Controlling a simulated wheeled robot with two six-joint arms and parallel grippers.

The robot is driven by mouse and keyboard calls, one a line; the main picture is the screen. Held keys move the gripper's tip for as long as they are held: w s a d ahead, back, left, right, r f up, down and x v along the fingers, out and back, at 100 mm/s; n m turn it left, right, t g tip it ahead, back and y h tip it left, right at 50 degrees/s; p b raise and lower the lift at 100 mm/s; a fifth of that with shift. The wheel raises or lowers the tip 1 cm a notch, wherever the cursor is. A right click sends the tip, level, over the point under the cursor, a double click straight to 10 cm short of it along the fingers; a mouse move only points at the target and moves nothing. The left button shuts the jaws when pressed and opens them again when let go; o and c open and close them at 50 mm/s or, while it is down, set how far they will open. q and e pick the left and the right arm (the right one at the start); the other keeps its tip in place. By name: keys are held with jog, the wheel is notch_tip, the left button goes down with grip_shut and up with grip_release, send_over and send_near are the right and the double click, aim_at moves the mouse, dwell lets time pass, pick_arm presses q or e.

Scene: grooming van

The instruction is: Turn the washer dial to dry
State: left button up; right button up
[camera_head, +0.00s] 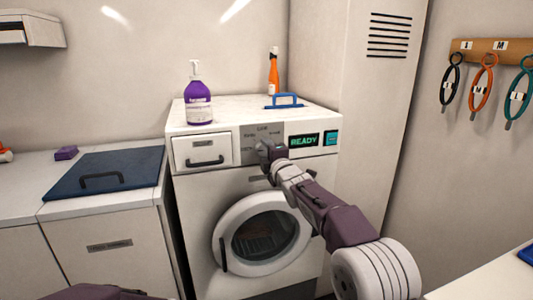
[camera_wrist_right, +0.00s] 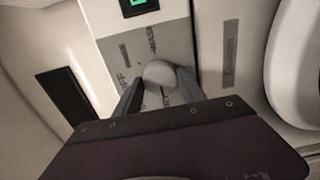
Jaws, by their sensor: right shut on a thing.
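The white washer (camera_head: 193,200) stands against the back wall with its round door closed. Its grey control panel (camera_head: 248,153) has printed labels around the dial, and the green display (camera_head: 304,141) reads READY. My right gripper (camera_head: 266,150) is at the panel and covers the dial in the head view. In the right wrist view the pale round dial (camera_wrist_right: 159,74) sits between the two fingers of my right gripper (camera_wrist_right: 160,88), which is shut on it. The labels are too small and partly hidden, so I cannot tell the dial's setting. My left gripper is not in view.
A counter with a dark blue lid (camera_head: 135,162) is at left. Coloured loops (camera_head: 482,88) hang on the right wall.

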jog(key=o, duration=1.4)
jog(key=shift+c, duration=0.2)
jog(key=shift+s, duration=0.25)
jog(key=b+v, duration=0.2)
jog(key=v, duration=0.6)
jog(key=shift+s+d, duration=0.15)
jog(key=shift+s, duration=0.15)
